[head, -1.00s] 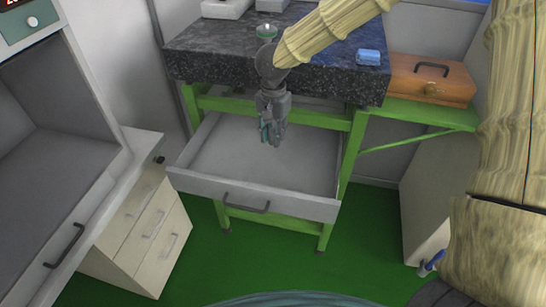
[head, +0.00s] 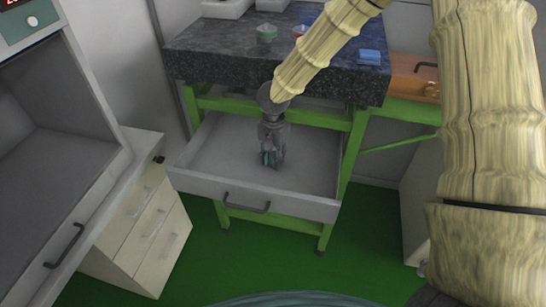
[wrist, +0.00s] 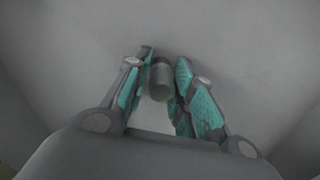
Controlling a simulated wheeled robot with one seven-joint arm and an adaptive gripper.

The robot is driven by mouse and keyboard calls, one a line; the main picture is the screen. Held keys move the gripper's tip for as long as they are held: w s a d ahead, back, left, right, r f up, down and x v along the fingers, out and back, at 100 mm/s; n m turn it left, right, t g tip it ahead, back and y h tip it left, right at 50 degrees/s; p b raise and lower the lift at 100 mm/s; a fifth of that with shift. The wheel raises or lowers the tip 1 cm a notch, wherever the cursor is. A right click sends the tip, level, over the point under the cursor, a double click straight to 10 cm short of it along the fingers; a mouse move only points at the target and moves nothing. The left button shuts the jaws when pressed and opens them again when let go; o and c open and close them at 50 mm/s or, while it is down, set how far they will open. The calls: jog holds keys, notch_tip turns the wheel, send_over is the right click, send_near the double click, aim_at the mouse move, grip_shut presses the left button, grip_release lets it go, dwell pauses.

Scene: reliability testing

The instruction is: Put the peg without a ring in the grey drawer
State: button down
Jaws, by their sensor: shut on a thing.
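The grey drawer (head: 210,188) is pulled open under the dark stone-topped bench. My gripper (head: 270,160) points down inside the drawer's outline in the head view. In the wrist view my gripper (wrist: 163,85) is shut on a grey cylindrical peg (wrist: 160,80) held between its teal-padded fingers. No ring shows on the visible part of the peg. The pale drawer floor lies behind it in that view. I cannot tell whether the peg's far end touches the floor. In the head view the peg is hidden by the fingers.
A wooden box (head: 408,82) stands at right. A white cabinet (head: 140,235) stands at left. The drawer otherwise looks empty.

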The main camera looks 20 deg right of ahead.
aim_at(274, 153)
jog(key=c, duration=1.2)
grip_release()
jog(key=shift+f, duration=0.1)
notch_tip(274, 153, up, 12)
jog(key=shift+r, duration=0.1)
